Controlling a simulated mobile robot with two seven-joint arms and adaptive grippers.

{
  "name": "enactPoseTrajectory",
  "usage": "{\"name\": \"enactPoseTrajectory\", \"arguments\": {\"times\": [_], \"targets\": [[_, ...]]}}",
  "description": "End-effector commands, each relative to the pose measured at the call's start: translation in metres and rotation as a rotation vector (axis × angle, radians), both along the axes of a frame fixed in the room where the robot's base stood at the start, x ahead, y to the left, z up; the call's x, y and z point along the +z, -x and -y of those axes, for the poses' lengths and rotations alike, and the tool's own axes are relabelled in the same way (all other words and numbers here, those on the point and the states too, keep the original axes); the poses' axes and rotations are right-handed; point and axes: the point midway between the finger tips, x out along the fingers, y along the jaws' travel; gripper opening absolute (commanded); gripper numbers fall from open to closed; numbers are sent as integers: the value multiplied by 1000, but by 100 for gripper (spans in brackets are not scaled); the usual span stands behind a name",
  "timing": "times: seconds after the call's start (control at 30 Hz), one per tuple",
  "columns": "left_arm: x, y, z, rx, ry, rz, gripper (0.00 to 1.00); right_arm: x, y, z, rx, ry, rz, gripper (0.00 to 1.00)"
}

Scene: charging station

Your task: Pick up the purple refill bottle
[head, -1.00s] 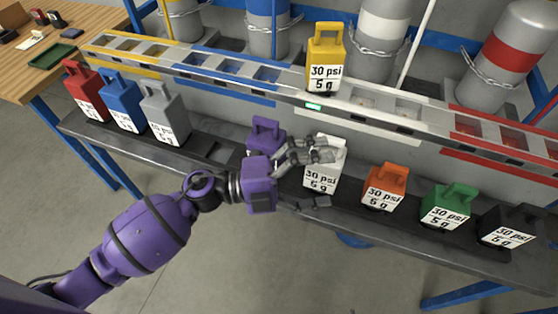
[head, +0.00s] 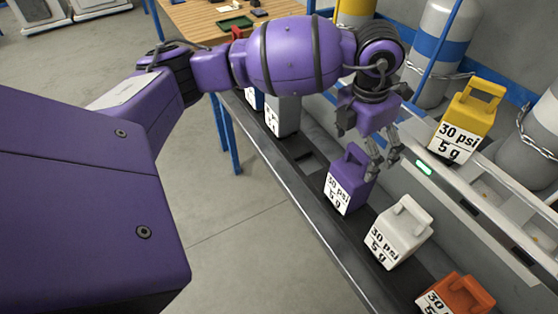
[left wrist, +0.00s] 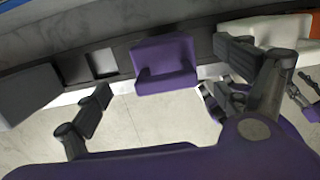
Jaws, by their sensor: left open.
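The purple refill bottle (head: 349,181), with a top handle and a white "30 psi 5 g" label, stands on the dark shelf tray between an empty slot and the white bottle. My left gripper (head: 383,170) is open, fingers pointing down, just above and behind the purple bottle's handle in the head view. In the left wrist view the purple bottle (left wrist: 165,65) shows between the spread fingers (left wrist: 165,105), near the far side. I cannot tell whether any finger touches it.
A white bottle (head: 400,232) and an orange bottle (head: 457,296) stand to the right on the shelf. A grey bottle (head: 282,116) stands to the left. A yellow bottle (head: 467,122) sits on the rack above, close to my gripper's right. The floor in front is clear.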

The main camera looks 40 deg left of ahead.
Motion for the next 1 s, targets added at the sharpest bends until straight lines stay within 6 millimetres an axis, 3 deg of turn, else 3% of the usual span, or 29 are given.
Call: {"name": "enactPoseTrajectory", "arguments": {"times": [0.17, 0.43, 0.7, 0.93, 1.0], "targets": [[-11, -2, 1, -1, -4, 2, 92, 5, -18, -7, 2, -11, 33, 40], [-37, -2, 3, -1, -2, 1, 92, -2, 9, -1, -5, -3, -16, 40], [-74, -4, 8, 0, -1, 1, 92, 4, 2, -1, -5, -4, -1, 40], [-76, -4, 8, -2, -1, 4, 92, 4, -1, -2, -4, -5, 3, 40], [-76, -4, 8, -2, -1, 4, 83, 4, -2, -2, -4, -5, 4, 40]]}}
